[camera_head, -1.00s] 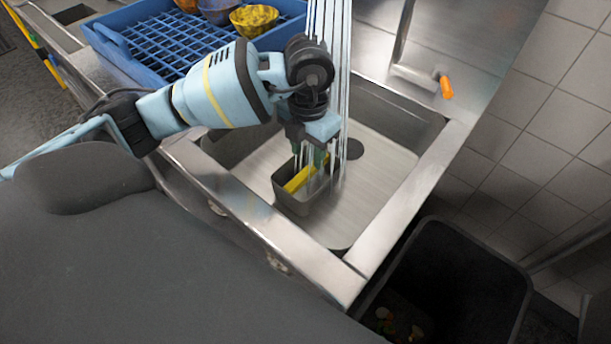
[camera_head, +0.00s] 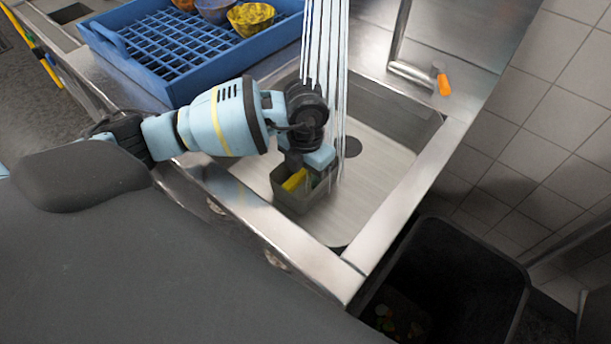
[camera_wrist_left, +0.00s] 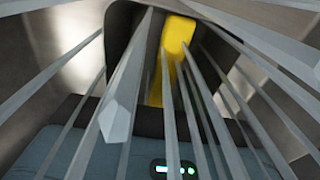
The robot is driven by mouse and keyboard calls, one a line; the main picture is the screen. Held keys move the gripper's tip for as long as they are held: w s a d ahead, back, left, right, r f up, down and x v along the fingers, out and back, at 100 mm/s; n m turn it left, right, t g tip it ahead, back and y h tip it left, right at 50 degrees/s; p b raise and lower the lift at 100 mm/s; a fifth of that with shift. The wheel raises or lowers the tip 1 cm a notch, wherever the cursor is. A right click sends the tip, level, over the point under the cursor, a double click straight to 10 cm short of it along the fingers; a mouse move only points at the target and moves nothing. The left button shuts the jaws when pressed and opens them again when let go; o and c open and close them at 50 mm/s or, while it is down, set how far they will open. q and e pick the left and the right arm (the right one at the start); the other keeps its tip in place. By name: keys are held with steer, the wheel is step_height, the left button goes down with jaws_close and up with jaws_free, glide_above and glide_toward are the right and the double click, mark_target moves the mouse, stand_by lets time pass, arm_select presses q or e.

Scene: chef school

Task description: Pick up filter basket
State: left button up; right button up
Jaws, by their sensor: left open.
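The filter basket (camera_head: 297,200) looks like a small grey open-topped box on the sink floor, with a yellow object (camera_head: 294,179) inside. My left gripper (camera_head: 313,176) points down into the basket's opening; its fingertips are mostly hidden by the basket wall and the water streaks. It is open, and I cannot tell whether its fingers touch a wall. In the left wrist view the yellow object (camera_wrist_left: 178,38) shows beyond pale streaks, within the dark basket. My right gripper is not in view.
Streams of water (camera_head: 325,50) fall across the gripper. A blue rack (camera_head: 165,80) with bowls stands behind left. A black bin (camera_head: 470,270) is at lower right.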

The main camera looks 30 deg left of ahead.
arm_select(q)
steer(key=shift+c, duration=0.3)
jaws_close()
steer(key=shift+r, duration=0.1)
